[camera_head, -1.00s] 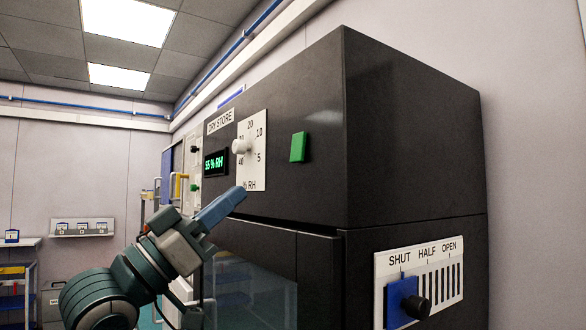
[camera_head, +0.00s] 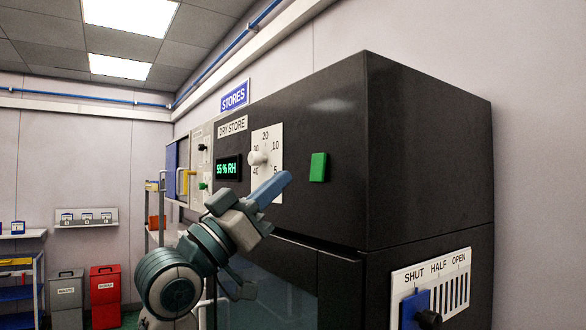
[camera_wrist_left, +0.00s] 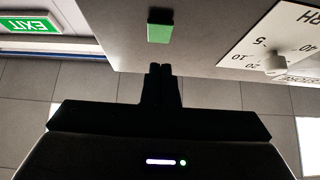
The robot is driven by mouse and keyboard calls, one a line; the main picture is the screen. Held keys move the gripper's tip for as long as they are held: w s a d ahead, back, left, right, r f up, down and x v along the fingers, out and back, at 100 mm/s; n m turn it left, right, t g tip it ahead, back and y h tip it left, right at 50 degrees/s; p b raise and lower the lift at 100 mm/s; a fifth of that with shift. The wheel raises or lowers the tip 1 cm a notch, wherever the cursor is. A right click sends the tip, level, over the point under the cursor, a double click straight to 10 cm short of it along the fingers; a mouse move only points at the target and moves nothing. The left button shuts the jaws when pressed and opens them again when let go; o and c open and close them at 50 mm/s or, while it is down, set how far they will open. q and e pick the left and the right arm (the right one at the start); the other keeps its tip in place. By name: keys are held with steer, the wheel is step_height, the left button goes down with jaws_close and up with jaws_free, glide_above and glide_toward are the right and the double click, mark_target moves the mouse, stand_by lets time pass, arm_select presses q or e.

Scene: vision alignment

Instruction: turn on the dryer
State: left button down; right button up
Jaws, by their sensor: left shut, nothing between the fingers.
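The dryer is a black cabinet (camera_head: 430,150) labelled DRY STORE, with a lit green display (camera_head: 228,169) reading 55 % RH. A white round knob (camera_head: 257,158) sits on a humidity scale plate. A green rectangular button (camera_head: 318,167) is on the front, right of the scale; it also shows at the top of the wrist view (camera_wrist_left: 159,27). My left gripper (camera_head: 284,178) is shut and empty, its blue fingertips left of and slightly below the button. In the wrist view the dark fingertips (camera_wrist_left: 160,68) point at the button, with a gap visible. My right gripper is not in view.
A blue slider (camera_head: 415,309) with a black knob sits on the SHUT/HALF/OPEN plate on the cabinet's side. Grey (camera_head: 66,294) and red (camera_head: 105,290) bins and a wall shelf (camera_head: 86,223) stand farther back left. An EXIT sign (camera_wrist_left: 42,22) shows in the wrist view.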

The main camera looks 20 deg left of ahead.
mark_target(315, 169)
arm_select(q)
steer(key=w+d+p, duration=0.2)
steer(key=w, duration=0.1)
steer(key=shift+d+r, duration=0.1)
steer(key=shift+d, duration=0.2)
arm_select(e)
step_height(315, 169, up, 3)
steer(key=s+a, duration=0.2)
arm_select(q)
steer(key=shift+w, duration=0.1)
steer(key=shift+f, duration=0.25)
steer(key=b, duration=0.2)
steer(key=t+h+b, duration=0.1)
steer(key=b, duration=0.1)
steer(key=shift+w+d+f, duration=0.25)
steer(key=shift+w+f, duration=0.05)
steer(key=shift+f, duration=0.05)
steer(key=shift+w+r+t+b, duration=0.1)
steer(key=shift+r+t+b, duration=0.15)
steer(key=shift+t+b, duration=0.05)
steer(key=shift+d+r, duration=0.1)
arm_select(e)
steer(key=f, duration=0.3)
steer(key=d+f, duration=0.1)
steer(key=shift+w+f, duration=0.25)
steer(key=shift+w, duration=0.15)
